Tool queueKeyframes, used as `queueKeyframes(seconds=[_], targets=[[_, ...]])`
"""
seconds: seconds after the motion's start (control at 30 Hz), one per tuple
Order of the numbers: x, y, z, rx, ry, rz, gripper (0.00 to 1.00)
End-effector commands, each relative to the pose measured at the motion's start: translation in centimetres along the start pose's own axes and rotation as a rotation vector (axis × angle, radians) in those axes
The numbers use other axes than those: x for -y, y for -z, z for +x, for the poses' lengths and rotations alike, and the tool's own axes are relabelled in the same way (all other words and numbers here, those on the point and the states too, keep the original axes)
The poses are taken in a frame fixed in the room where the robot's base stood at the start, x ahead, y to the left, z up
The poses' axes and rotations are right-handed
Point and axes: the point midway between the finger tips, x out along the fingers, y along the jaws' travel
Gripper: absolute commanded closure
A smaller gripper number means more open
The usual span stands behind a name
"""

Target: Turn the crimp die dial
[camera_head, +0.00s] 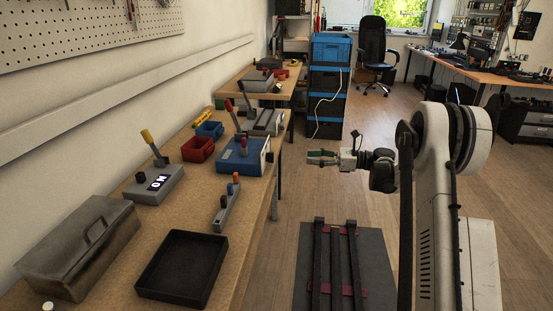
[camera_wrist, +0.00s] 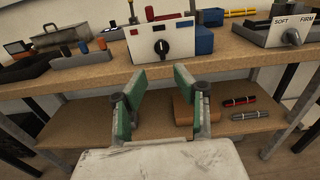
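A blue box with a light front panel (camera_wrist: 180,39) stands on the workbench, and it also shows in the head view (camera_head: 246,156). A round black dial (camera_wrist: 162,47) with a white pointer sits on its front, with small coloured marks around it. A second dial (camera_wrist: 291,38), on a grey box marked SOFT and FIRM, is at the right in the wrist view. No label says which is the crimp die dial. My gripper (camera_wrist: 158,80) has green fingers spread apart with nothing between them. It is in front of the bench, apart from the blue box, also in the head view (camera_head: 322,157).
Red (camera_head: 198,149) and blue bins (camera_head: 210,130), a small grey lever box (camera_head: 226,207), a black tray (camera_head: 183,268) and a metal toolbox (camera_head: 78,247) stand on the bench (camera_head: 115,278). A lower shelf (camera_wrist: 110,125) holds a brown block and tools.

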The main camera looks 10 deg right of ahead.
Motion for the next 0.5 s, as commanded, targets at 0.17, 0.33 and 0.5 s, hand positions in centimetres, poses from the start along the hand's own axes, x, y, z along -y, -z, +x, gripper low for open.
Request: queueKeyframes(seconds=[0.17, 0.33, 0.5], targets=[[0.3, 0.7, -0.2, 0.021, -0.003, 0.02, 0.71], [0.2, 0.7, 1.6, 0.021, -0.004, 0.019, 0.71], [0.2, 0.7, 4.7, 0.021, -0.005, 0.019, 0.71]])
